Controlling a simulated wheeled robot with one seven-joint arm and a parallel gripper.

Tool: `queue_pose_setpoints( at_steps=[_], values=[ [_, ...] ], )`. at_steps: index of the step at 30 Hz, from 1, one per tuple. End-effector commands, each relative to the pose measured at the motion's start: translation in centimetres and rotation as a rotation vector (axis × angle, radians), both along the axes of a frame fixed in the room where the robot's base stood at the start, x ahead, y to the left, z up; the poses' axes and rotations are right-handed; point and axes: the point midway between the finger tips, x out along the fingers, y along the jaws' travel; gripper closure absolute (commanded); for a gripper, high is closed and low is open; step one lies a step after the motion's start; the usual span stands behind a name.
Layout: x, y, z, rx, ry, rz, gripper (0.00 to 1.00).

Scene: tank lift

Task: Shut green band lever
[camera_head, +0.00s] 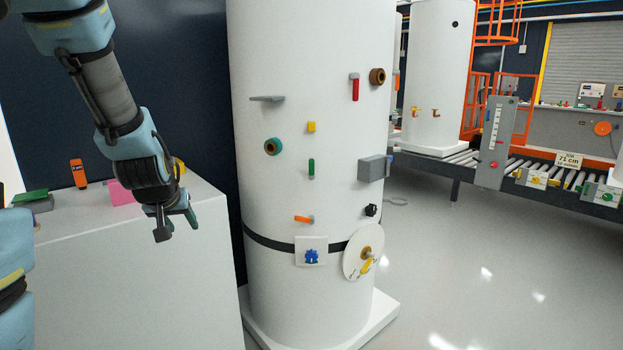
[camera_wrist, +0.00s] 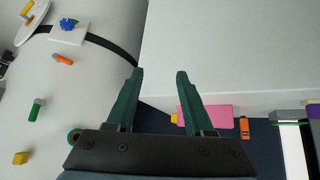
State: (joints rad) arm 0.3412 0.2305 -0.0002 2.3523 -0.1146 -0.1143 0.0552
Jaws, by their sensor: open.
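A green lever (camera_head: 311,168) hangs upright on the front of the white tank (camera_head: 330,120), below a yellow block. In the wrist view the green lever (camera_wrist: 36,109) shows at the far left, lying slantwise in the picture. A round brown fitting with a green ring (camera_head: 272,147) sits up and left of the lever. My gripper (camera_head: 177,224) is open and empty, pointing down to the left of the tank, well apart from the lever. In the wrist view its open fingers (camera_wrist: 160,73) have nothing between them.
The tank also bears a red lever (camera_head: 355,88), an orange lever (camera_head: 303,218), a yellow block (camera_head: 311,127), a grey box (camera_head: 372,168) and a round white dial (camera_head: 363,252). A white counter (camera_head: 150,270) with small items stands at left. The floor at right is clear.

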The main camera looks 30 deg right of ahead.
Motion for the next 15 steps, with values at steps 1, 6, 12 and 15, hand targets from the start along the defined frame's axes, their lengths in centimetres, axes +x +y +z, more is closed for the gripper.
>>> queue_pose_setpoints(
  at_steps=[1, 6, 12, 15],
  values=[
    [2.4, -3.8, -1.9, -0.030, -0.100, -0.042, 0.47],
    [8.0, -15.3, -1.6, -0.153, -0.459, -0.130, 0.47],
    [8.3, -27.5, -0.7, -0.317, -0.855, -0.183, 0.47],
    [6.6, -31.6, -0.2, -0.388, -1.008, -0.186, 0.47]
  ],
)
